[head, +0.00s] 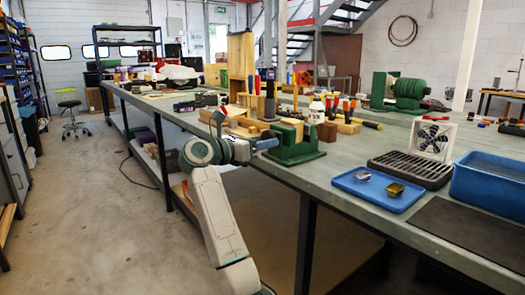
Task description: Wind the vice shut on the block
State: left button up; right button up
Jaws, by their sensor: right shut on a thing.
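The green vice (297,151) stands at the front edge of the long bench. A pale wooden block (291,123) shows at the top of the vice, at its jaws; I cannot tell whether both jaws touch it. My right gripper (262,145) is at the vice's left side, at the bench's front edge. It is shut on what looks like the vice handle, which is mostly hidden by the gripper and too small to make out. My left gripper is not in view.
Wooden pieces (248,128) lie just behind my right gripper. Upright tools and a white bottle (317,110) stand behind the vice. A blue tray (371,196), a dark grille (411,169) and a blue bin (492,183) are to the right.

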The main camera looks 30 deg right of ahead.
jog(key=shift+a+f+m+b, duration=0.1)
jog(key=shift+f+m+b, duration=0.1)
jog(key=shift+m+b, duration=0.45)
jog(key=shift+m, duration=0.25)
jog(key=shift+r, duration=0.1)
jog(key=o, duration=1)
jog(key=shift+a+r, duration=0.1)
jog(key=a, duration=0.3)
jog(key=a+p, duration=0.1)
jog(key=a, duration=0.6)
jog(key=shift+s+a+p, duration=0.35)
jog(key=shift+s+p, duration=0.05)
